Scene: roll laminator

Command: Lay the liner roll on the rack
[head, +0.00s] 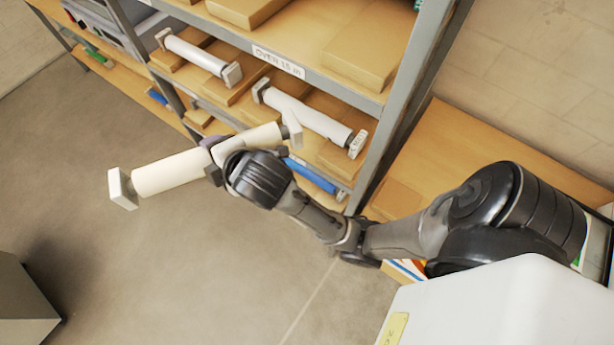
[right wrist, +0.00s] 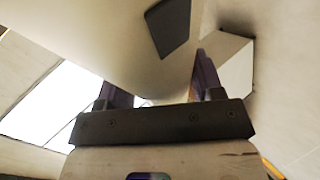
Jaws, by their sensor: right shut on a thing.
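The liner roll (head: 170,172) is a thick cream cylinder with square pale end pieces. It is held in the air in front of the rack (head: 375,150), its left end over the floor and its right end near the lower shelf's front. My right gripper (head: 213,152) is shut around the roll near its middle. In the right wrist view the roll (right wrist: 110,40) fills the upper part, between and beyond the fingers (right wrist: 158,88). Whether the right end touches the rack cannot be told. My left gripper is not in view.
A thinner white roll (head: 310,117) and another white roll (head: 195,52) lie on the rack's shelf. A blue roll (head: 312,177) is lower down. Cardboard boxes (head: 350,55) fill the upper shelf. A grey block (head: 22,300) stands at lower left; the floor between is clear.

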